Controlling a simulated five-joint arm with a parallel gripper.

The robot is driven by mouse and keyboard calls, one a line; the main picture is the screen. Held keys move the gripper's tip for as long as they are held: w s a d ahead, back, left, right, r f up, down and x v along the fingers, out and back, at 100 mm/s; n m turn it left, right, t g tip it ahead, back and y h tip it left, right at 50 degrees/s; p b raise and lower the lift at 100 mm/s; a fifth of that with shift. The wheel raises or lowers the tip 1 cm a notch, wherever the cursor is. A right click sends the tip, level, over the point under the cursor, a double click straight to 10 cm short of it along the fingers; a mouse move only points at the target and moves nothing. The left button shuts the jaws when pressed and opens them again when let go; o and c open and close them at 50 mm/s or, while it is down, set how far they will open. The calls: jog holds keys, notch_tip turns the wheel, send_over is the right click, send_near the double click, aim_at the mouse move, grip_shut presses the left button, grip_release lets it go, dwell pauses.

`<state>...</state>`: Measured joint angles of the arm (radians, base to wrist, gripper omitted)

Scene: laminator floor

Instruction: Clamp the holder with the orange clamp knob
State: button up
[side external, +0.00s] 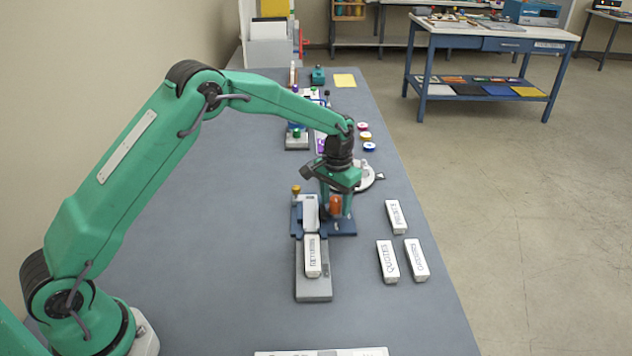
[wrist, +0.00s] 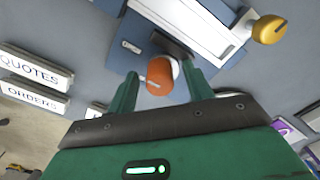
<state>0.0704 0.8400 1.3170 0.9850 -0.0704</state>
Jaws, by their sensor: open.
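The orange clamp knob (side external: 336,204) stands on the blue clamp base (side external: 342,229), at the right side of the holder. In the wrist view the orange knob (wrist: 160,73) lies between my two green fingers. My gripper (side external: 335,208) is open and pointed down, with a finger on each side of the knob; I cannot tell whether either touches it. The holder (side external: 310,212) is a light upright piece on the blue base. A block labelled RETURNS (side external: 313,256) lies on the grey rail (side external: 314,288) in front of it.
A yellow knob (side external: 296,189) stands at the holder's back left; it also shows in the wrist view (wrist: 269,29). Blocks labelled QUOTES (side external: 387,262) and ORDERS (side external: 416,258), plus another block (side external: 396,217), lie to the right. The bench left of the holder is clear.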

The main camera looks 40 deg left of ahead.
jog(key=shift+c, duration=0.4)
jog(key=c, duration=0.9)
jog(key=shift+n, duration=0.3)
jog(key=n, duration=0.8)
jog(key=shift+n, duration=0.4)
jog(key=n, duration=0.4)
jog(key=shift+n, duration=0.3)
jog(key=shift+r+n, duration=0.1)
jog(key=shift+n, duration=1.9)
